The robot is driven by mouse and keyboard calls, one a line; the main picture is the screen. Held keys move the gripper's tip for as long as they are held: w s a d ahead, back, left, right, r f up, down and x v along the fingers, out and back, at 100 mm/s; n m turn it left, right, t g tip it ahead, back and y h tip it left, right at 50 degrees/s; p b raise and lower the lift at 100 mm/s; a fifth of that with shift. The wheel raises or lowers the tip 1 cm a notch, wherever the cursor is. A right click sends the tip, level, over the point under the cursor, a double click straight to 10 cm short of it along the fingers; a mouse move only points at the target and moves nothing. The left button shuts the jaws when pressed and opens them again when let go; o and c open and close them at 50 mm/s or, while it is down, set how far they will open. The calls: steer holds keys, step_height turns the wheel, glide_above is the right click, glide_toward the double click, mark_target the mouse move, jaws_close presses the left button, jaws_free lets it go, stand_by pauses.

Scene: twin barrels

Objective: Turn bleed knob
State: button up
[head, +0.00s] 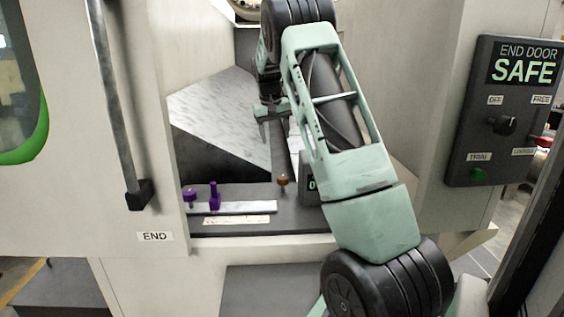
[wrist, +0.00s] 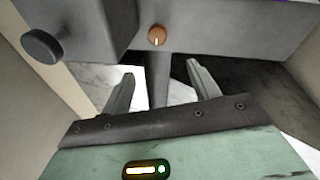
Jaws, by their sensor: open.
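A small orange-brown knob (head: 283,181) stands on the grey ledge inside the cabinet opening. In the wrist view this knob (wrist: 156,36) carries a pale pointer line and sits ahead of the fingertips, roughly centred between them. No readable label confirms that it is the bleed knob. My gripper (wrist: 158,76) is open and empty, its two fingers apart and not touching the knob. In the head view my gripper (head: 268,112) appears above the knob, partly hidden by my arm.
Purple knobs (head: 214,195) stand on a pale strip (head: 240,208) left of the orange-brown knob. A black round knob (wrist: 42,46) is at left in the wrist view. A control panel (head: 507,110) reading "END DOOR SAFE" is at right. Cabinet walls flank the opening.

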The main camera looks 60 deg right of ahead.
mark_target(283, 177)
steer(key=d+f+n+p, duration=0.1)
steer(key=f+p, duration=0.1)
steer(key=f, duration=0.3)
steer(key=d+f+n+y+p, duration=0.1)
steer(key=f+n+p, duration=0.1)
steer(key=f, duration=0.3)
steer(key=d+f+n+y+p, duration=0.1)
steer(key=f+p, duration=0.2)
steer(key=f, duration=0.3)
steer(key=shift+s+d+f+n, duration=0.1)
steer(key=shift+s+d+n, duration=0.05)
steer(key=shift+d+n, duration=0.25)
steer(key=c, duration=1)
